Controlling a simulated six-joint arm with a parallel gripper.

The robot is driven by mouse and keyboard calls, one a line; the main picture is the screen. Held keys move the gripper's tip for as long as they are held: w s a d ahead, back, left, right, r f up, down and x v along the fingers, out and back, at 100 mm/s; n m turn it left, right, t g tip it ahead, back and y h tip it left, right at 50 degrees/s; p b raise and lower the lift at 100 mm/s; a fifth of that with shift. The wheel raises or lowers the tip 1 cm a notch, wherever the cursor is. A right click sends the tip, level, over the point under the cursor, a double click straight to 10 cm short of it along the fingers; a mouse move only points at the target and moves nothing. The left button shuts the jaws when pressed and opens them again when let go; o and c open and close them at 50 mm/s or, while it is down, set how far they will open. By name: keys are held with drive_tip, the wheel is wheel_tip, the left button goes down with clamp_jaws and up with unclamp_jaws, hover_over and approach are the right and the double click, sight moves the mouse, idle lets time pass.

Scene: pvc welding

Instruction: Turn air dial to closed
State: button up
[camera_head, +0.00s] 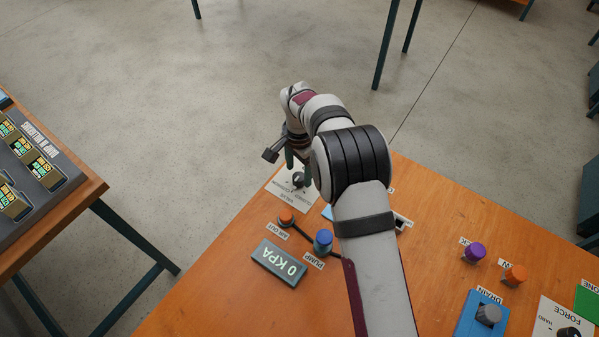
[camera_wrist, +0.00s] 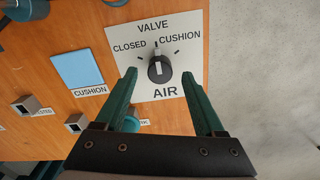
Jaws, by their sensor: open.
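The air dial (camera_wrist: 160,69) is a dark round knob with a light pointer on a white plate (camera_wrist: 120,38) marked VALVE, CLOSED, CUSHION and AIR. In the wrist view its pointer points up, between the words CLOSED on the left and CUSHION on the right. My gripper (camera_wrist: 159,74) is open, with one green finger to each side of the dial and a gap to it on both sides. In the head view the dial (camera_head: 298,180) shows just below my gripper (camera_head: 297,165), partly hidden by my arm. Finger height above the plate is hard to judge.
A blue cushion pad (camera_wrist: 78,68) lies left of the plate in the wrist view. In the head view, an orange knob (camera_head: 286,216), a blue pump knob (camera_head: 323,240) and a 0 KPA display (camera_head: 279,262) stand nearby. The wooden table's edge is close to the plate.

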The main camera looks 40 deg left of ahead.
sight(298, 177)
drive_tip(key=shift+f, duration=1.15)
clamp_jaws()
